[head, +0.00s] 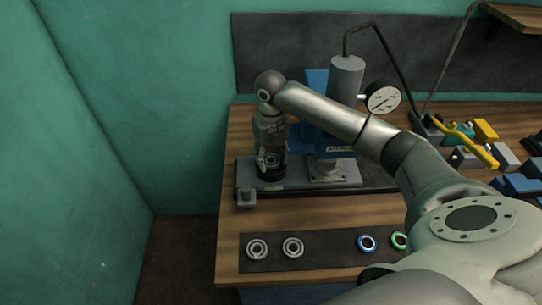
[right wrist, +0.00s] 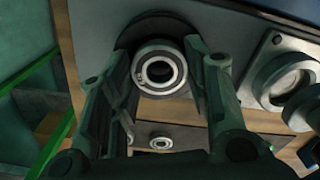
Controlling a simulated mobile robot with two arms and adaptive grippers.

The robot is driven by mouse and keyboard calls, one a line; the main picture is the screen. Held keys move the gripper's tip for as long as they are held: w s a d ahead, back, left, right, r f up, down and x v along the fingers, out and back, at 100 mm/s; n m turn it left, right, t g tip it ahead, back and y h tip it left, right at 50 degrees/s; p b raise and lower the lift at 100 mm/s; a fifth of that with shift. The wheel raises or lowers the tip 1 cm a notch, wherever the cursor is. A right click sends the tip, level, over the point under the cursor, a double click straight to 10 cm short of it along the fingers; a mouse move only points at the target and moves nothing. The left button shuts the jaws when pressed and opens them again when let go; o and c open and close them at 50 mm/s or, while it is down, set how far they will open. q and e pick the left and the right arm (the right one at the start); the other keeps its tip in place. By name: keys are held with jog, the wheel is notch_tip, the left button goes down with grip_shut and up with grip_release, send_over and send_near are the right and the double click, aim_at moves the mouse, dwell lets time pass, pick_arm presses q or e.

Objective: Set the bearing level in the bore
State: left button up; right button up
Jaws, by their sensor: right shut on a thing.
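My right gripper (head: 268,160) points down at the left end of the grey base plate (head: 300,183). It is shut on a steel bearing (right wrist: 160,70), whose ring face shows between the fingers in the right wrist view; it also shows small in the head view (head: 271,159). A dark round housing (head: 271,176) stands on the plate just below the fingers, and its dark rim shows behind the bearing in the right wrist view (right wrist: 150,27). The bore is hidden, and I cannot tell whether the bearing touches the housing or is level. My left gripper is out of view.
A press column with a dial gauge (head: 383,98) stands close right of the gripper. A dark mat (head: 325,258) at the front holds two steel bearings (head: 257,249), a blue ring (head: 366,243) and a green ring (head: 399,240). Blocks and a yellow-handled tool (head: 470,142) lie at right.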

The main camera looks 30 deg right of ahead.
jog(key=o, duration=1.2)
jog(key=shift+c, duration=0.2)
jog(key=o, duration=0.6)
jog(key=shift+c, duration=0.2)
notch_tip(320, 180, up, 8)
jog(key=p, duration=0.5)
